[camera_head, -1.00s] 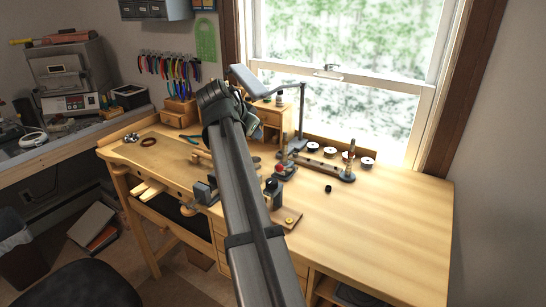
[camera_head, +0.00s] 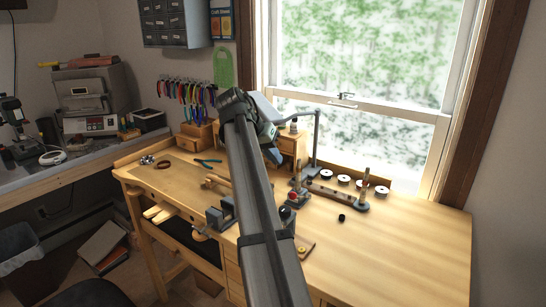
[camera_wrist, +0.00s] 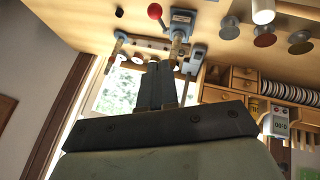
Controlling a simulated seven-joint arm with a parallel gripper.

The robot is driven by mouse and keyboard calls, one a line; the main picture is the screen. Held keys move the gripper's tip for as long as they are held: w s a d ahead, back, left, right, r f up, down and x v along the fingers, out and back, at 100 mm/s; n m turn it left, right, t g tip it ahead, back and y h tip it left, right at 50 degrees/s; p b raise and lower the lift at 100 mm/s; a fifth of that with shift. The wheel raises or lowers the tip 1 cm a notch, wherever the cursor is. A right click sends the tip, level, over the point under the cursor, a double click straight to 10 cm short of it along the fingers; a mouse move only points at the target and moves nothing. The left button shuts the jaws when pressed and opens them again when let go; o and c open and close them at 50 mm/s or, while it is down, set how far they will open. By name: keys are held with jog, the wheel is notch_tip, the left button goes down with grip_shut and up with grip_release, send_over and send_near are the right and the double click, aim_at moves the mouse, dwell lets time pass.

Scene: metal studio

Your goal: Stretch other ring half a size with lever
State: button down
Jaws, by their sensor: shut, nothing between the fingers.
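The ring stretcher (camera_head: 297,196) stands on the bench near its middle, partly beside my arm in the head view. In the wrist view its lever ends in a red ball (camera_wrist: 155,12), next to a grey block (camera_wrist: 183,18). My gripper (camera_wrist: 156,68) is shut and empty, its dark fingers together. In the wrist view the fingertips overlap the lower part of the stretcher's tool row; contact cannot be told.
A dark base with an upright post (camera_head: 365,187) and several round discs (camera_head: 343,178) stand toward the window. A small black piece (camera_head: 341,218) lies before them. A lamp (camera_head: 316,140) and wooden drawers (camera_head: 290,146) stand behind. The bench's right side (camera_head: 410,235) is clear.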

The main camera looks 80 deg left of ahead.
jog(key=w+f, duration=0.4)
jog(key=f, duration=0.5)
jog(key=shift+d, duration=0.25)
jog(key=shift+f, duration=0.1)
jog(key=shift+t+y, duration=0.8)
jog(key=shift+t, duration=0.1)
jog(key=f, duration=0.1)
jog(key=s+d+f, duration=0.1)
jog(key=f, duration=0.1)
jog(key=s+d+f, duration=0.1)
jog(key=shift+f, duration=0.15)
